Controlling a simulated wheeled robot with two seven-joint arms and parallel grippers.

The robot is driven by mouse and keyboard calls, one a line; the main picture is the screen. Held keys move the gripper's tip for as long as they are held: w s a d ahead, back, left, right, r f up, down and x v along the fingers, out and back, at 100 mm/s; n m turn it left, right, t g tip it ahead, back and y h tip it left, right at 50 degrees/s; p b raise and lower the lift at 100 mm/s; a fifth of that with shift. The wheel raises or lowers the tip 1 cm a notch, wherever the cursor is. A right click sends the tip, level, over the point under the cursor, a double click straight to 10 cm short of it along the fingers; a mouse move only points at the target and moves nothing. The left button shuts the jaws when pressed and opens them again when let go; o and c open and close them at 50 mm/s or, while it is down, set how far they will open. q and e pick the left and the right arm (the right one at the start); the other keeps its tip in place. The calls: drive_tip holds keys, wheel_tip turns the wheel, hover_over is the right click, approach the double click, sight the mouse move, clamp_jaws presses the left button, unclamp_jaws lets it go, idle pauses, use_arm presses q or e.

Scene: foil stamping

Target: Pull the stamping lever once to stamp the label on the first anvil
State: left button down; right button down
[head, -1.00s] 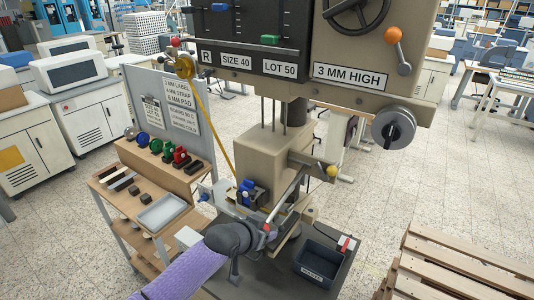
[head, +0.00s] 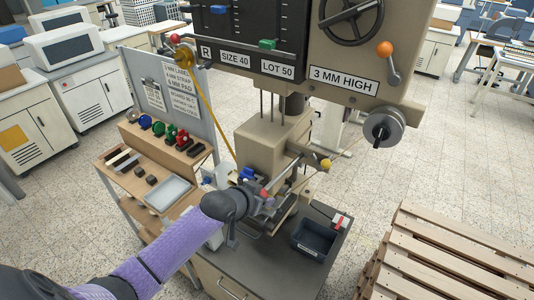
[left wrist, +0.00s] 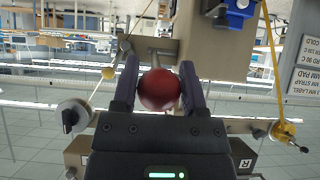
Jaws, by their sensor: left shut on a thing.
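The stamping press (head: 268,150) stands in the middle of the head view, with a lever (head: 292,178) reaching toward me from its side. My left gripper (head: 264,196) is at the lever's near end, in front of the press head. In the left wrist view a dark red ball knob (left wrist: 159,90) sits between the two fingers, and my left gripper (left wrist: 158,92) is shut on it. The anvils and any label on them are mostly hidden behind my gripper and the press. My right gripper is not in view.
A dark bin (head: 315,240) stands on the bench (head: 270,262) right of my arm. A side shelf (head: 125,178) with a grey tray (head: 167,193) and coloured spools is at left. A wooden pallet stack (head: 450,255) is at lower right. A yellow-knobbed rod (head: 326,164) sticks out from the press.

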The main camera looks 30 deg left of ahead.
use_arm(q)
drive_tip(key=shift+w+r, duration=0.2)
drive_tip(key=shift+r, duration=1)
drive_tip(key=shift+w+r, duration=0.2)
drive_tip(key=shift+r, duration=0.95)
drive_tip(key=w+r, duration=0.3)
drive_tip(key=r, duration=0.3)
drive_tip(key=shift+r, duration=0.25)
drive_tip(key=shift+c, duration=2.4)
unclamp_jaws()
drive_tip(key=shift+d, duration=0.1)
drive_tip(key=o, duration=0.4)
drive_tip(key=shift+f, duration=0.15)
drive_tip(key=b+v, duration=0.1)
drive_tip(key=v, duration=0.9)
drive_tip(key=shift+b, duration=0.4)
